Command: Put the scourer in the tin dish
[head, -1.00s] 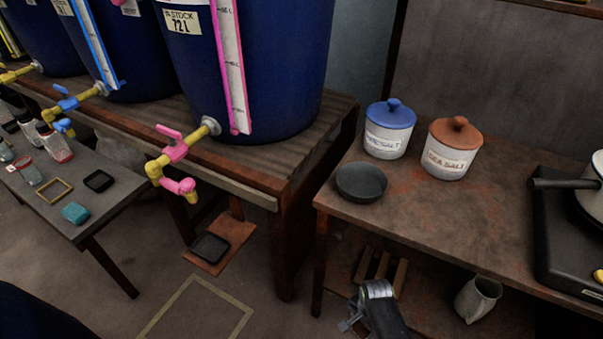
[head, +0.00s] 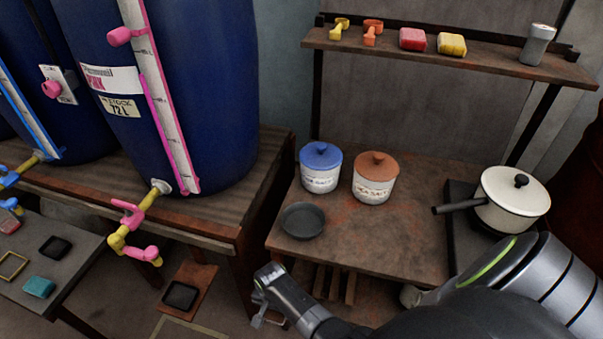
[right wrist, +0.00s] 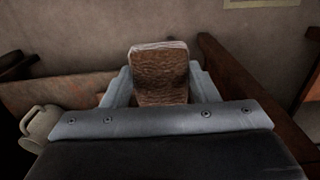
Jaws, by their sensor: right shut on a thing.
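The dark round tin dish (head: 303,221) sits empty on the left part of the brown table, near its front edge. My right gripper (head: 260,312) is below and in front of the dish, apart from it, near the table's left front corner. In the right wrist view the gripper (right wrist: 160,88) is shut on a brown, rough-faced block with a pale edge, which looks like the scourer (right wrist: 159,74). In the head view the held block cannot be made out. My left gripper is not in view.
Behind the dish stand a blue-lidded jar (head: 320,170) and an orange-lidded jar (head: 375,180). A pale pot (head: 511,200) is at the right. A blue vat (head: 190,90) with a pink tap (head: 130,215) stands left. The table's middle front is clear.

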